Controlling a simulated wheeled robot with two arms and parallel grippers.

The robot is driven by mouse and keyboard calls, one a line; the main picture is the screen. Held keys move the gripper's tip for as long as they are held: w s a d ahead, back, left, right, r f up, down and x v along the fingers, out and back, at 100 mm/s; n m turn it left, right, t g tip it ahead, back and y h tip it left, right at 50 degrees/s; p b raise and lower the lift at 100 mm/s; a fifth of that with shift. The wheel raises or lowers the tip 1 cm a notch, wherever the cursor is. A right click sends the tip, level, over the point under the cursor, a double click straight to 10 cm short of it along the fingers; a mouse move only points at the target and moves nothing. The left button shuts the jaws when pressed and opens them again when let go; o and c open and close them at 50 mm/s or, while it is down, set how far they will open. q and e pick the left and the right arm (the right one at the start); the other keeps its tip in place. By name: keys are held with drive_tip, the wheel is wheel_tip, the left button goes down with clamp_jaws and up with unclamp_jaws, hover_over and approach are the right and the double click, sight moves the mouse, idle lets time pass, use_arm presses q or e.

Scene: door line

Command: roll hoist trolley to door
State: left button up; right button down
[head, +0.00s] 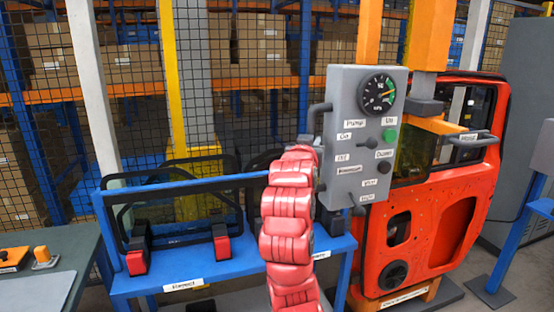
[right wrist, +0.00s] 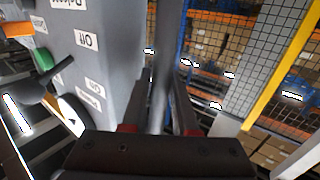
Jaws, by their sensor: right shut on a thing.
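The hoist's grey control box (head: 365,135) has a round gauge, a green button and several labels. It hangs under an orange upright (head: 369,30) and also shows at the left of the right wrist view (right wrist: 85,60). A dark bar handle (head: 314,118) is on its left side. My right gripper (right wrist: 162,85) is shut on the handle bar (right wrist: 161,62); in the head view my red-sleeved arm hides the gripper. The red door (head: 440,215) stands upright to the right, partly behind the box. My left gripper is not in view.
A blue rack (head: 215,268) with black window frames stands left of the box. A green-topped table (head: 80,245) is at the far left. A mesh fence (head: 130,70) and shelves of boxes are behind. A grey cabinet (head: 525,95) and blue stand (head: 508,250) are at the right.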

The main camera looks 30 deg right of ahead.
sight(397, 133)
drive_tip(key=s+d+b, duration=0.2)
drive_tip(key=d, duration=0.6)
drive_tip(key=s+d+b, duration=0.2)
drive_tip(key=s+d, duration=0.1)
drive_tip(key=d, duration=0.6)
drive_tip(key=s+d+b, duration=0.2)
drive_tip(key=d+b, duration=0.1)
drive_tip(key=d, duration=0.5)
drive_tip(key=shift+s+d+f, duration=0.15)
drive_tip(key=shift+s+d, duration=0.1)
drive_tip(key=shift+d, duration=0.05)
drive_tip(key=shift+s+d+r, duration=0.25)
drive_tip(key=shift+d+r, duration=0.1)
drive_tip(key=shift+d, duration=0.15)
drive_tip(key=c, duration=1)
unclamp_jaws()
drive_tip(key=shift+d, duration=0.1)
drive_tip(key=o, duration=0.3)
drive_tip(key=shift+d+f, duration=0.15)
drive_tip(key=shift+d, duration=0.1)
drive_tip(key=shift+w+a, duration=0.1)
